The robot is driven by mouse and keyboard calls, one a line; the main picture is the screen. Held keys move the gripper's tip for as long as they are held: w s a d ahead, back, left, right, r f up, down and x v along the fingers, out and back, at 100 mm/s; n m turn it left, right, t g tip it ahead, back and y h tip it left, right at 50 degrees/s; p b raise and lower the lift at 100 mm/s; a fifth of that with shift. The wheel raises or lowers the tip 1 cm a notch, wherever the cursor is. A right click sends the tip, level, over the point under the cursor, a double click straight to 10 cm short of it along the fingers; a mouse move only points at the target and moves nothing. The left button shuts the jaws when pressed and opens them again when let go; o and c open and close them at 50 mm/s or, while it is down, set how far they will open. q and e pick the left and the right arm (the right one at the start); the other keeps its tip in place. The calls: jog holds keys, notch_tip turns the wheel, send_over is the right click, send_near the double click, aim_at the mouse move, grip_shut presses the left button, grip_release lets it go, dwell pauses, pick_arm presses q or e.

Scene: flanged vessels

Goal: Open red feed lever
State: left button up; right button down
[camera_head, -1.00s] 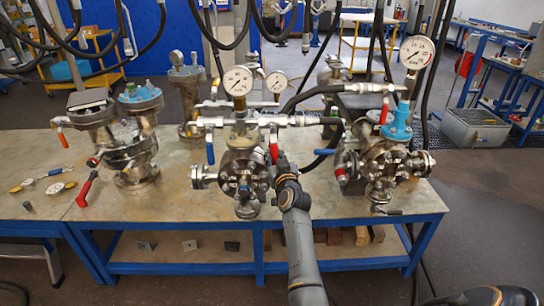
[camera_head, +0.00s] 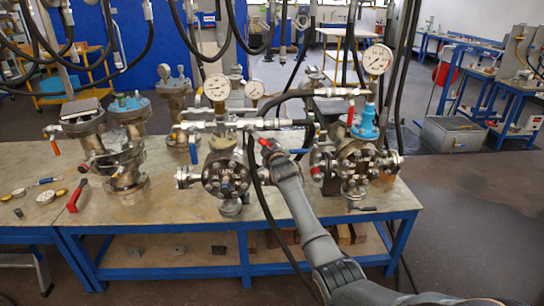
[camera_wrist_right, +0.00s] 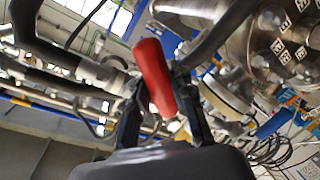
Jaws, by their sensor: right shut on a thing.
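The red feed lever (camera_head: 265,143) is on the pipe above the middle flanged vessel (camera_head: 227,175). It slants down to the right from its valve. My right gripper (camera_head: 270,151) is at the lever's end, and its arm comes in from the lower right. In the right wrist view, the red lever handle (camera_wrist_right: 154,72) lies between the two dark fingers of the right gripper (camera_wrist_right: 159,84), which are shut on it. The fingers hide part of the handle. My left gripper is not in view.
A blue lever (camera_head: 193,150) hangs left of the middle vessel. The right vessel (camera_head: 357,165) with a blue neck stands close to my right arm. Black hoses (camera_head: 262,195) hang around the workspace. A loose red-handled tool (camera_head: 77,196) lies on the table at left.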

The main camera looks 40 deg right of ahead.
jog(key=shift+s+d+r+n, duration=0.1)
jog(key=shift+s+d+n, duration=0.1)
jog(key=shift+n, duration=0.2)
jog(key=shift+s+d+r+n+g+p, duration=0.2)
jog(key=shift+r+n+g+p, duration=0.15)
jog(key=shift+p, duration=0.25)
jog(key=r+n+p, duration=0.1)
jog(key=r+n+h+p, duration=0.1)
jog(key=n+p, duration=0.1)
jog(key=shift+s+d+r+g, duration=0.1)
jog(key=shift+s+d+g, duration=0.05)
jog(key=shift+d+g, duration=0.15)
jog(key=shift+d+r+n+p, duration=0.15)
jog(key=shift+r+n+p, duration=0.35)
jog(key=shift+n+p, duration=0.15)
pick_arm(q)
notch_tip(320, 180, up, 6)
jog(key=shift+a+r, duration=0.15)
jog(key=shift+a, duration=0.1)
pick_arm(e)
jog(key=shift+r+n+h, duration=0.2)
jog(key=shift+n+h, duration=0.1)
jog(key=shift+n, duration=0.1)
pick_arm(q)
jog(key=shift+p, duration=0.3)
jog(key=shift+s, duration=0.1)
